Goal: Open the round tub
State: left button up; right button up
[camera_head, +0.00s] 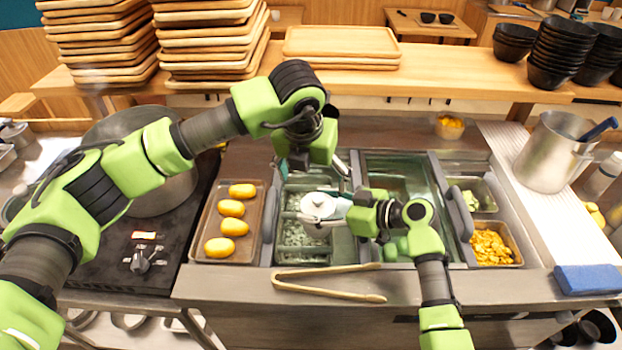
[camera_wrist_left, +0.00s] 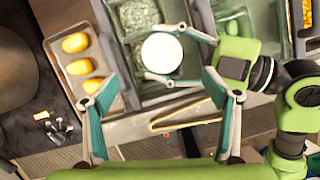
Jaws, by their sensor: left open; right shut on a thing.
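The round tub (camera_head: 316,207) is white and seen from above in the head view, over the sunken metal pans at the centre. In the left wrist view its pale round top (camera_wrist_left: 161,53) shows as a plain disc. My right gripper (camera_head: 326,219) comes from the right and is shut on the tub, one finger on each side of it. My left gripper (camera_head: 316,172) is open and empty, pointing down above and behind the tub. In the left wrist view its two fingers stand wide apart, with the tub beyond them. The tub's underside is hidden.
A tray (camera_head: 257,213) with several yellow oval items lies left of the pans. Wooden tongs (camera_head: 330,288) lie on the front counter edge. A steel pot (camera_head: 551,152) and a blue sponge (camera_head: 587,279) are at right. Stacked wooden trays (camera_head: 208,45) stand on the shelf behind.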

aim_at(317, 200)
pick_arm(q)
jog(key=shift+m+t, duration=0.3)
jog(key=shift+t, duration=0.2)
jog(key=x, duration=0.7)
jog(key=s+x, duration=0.1)
jog(key=x, duration=0.2)
jog(key=shift+w+d+f, duration=0.1)
jog(key=shift+d+f, duration=0.05)
jog(key=shift+f, duration=0.4)
pick_arm(e)
jog(key=shift+f, duration=0.1)
pick_arm(q)
jog(key=c, duration=1.3)
jog(key=shift+c, duration=0.2)
jog(key=shift+r, duration=0.1)
